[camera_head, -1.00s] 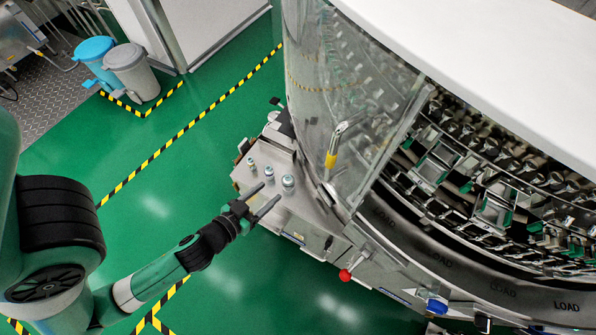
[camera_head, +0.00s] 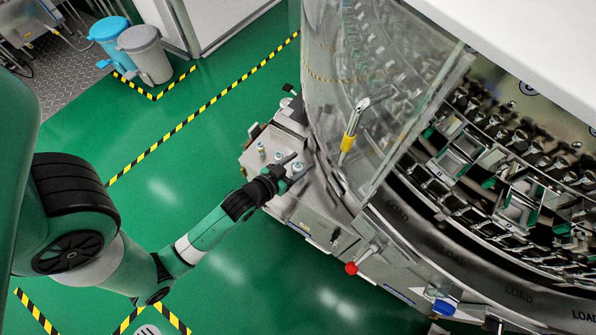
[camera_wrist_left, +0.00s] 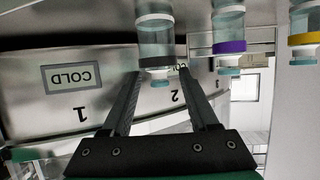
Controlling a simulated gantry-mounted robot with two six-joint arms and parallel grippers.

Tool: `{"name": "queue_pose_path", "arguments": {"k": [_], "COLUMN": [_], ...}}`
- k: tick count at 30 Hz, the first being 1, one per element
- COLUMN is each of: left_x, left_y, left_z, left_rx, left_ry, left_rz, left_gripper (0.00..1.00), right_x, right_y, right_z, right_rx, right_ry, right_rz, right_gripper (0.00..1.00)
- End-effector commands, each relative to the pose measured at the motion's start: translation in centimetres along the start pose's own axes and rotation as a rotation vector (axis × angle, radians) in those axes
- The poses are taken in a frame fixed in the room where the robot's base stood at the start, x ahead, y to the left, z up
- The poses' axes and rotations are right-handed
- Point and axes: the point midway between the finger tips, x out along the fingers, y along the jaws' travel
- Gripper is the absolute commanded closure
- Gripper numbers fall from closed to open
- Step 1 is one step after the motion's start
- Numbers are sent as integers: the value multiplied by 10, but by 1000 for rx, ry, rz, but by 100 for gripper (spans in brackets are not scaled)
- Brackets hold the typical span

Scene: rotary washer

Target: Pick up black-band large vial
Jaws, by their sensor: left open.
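The black-band large vial (camera_wrist_left: 155,38) is clear with a white base and a dark band, and appears upside down in the left wrist view. In the head view it is the rightmost vial (camera_head: 298,166) on the metal ledge, partly hidden by the gripper. My left gripper (camera_wrist_left: 158,72) is open, with its fingertips on either side of the vial's cap end. In the head view this gripper (camera_head: 298,168) is at the vial, pointing right. I cannot tell whether the fingers touch it. My right gripper is not in view.
A purple-band vial (camera_wrist_left: 228,30) and a yellow-band vial (camera_wrist_left: 303,30) stand beside it. The metal ledge (camera_head: 312,208) adjoins the washer's curved glass (camera_head: 335,60). A red knob (camera_head: 351,268) sticks out at the front. Green floor lies open to the left.

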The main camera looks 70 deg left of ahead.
Motion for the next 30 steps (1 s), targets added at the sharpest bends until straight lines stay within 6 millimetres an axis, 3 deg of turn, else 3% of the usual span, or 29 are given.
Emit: {"name": "queue_pose_path", "arguments": {"k": [5,15,30], "left_x": [0,0,-2], "left_y": [0,0,0], "left_z": [0,0,-6], "left_rx": [0,0,0], "left_ry": [-1,-1,0], "left_rz": [0,0,0], "left_gripper": [40,99,100], "right_x": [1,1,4], "right_y": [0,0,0], "right_z": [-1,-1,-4], "right_rx": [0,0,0], "right_ry": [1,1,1], "right_rz": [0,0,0], "right_gripper": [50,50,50]}}
